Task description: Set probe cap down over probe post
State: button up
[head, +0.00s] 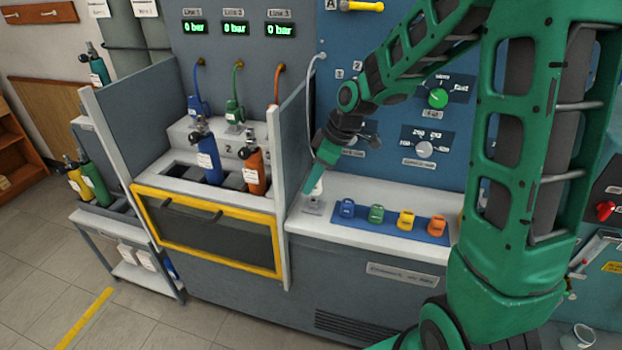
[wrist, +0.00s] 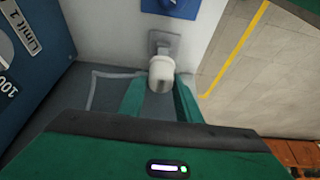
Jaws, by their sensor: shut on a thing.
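My gripper (head: 318,187) points down at the left end of the white counter, its green fingers shut on the white probe cap (head: 317,188). In the wrist view the cap (wrist: 161,71) sits between the two fingertips (wrist: 160,92). A small grey base plate (wrist: 163,42) shows just beyond the cap, and in the head view the base (head: 312,207) lies right below it. The probe post itself is mostly hidden by the cap and fingers. I cannot tell whether the cap touches the post. A thin white hose (head: 311,110) runs from the panel down towards the cap.
A blue mat (head: 391,222) with blue, green, yellow and orange blocks lies to the right on the counter. A grey partition (head: 292,160) stands close on the left, beside the bay with a blue cylinder (head: 209,158) and an orange cylinder (head: 254,172). The knob panel rises behind.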

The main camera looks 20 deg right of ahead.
jog(key=shift+f, duration=1.85)
dwell(0.8)
jog(key=o, duration=1.3)
jog(key=shift+c, duration=0.2)
jog(key=shift+r, duration=0.1)
jog(key=v, duration=1)
jog(key=shift+d+r, duration=0.15)
jog(key=shift+r, duration=0.1)
jog(key=shift+s, duration=0.15)
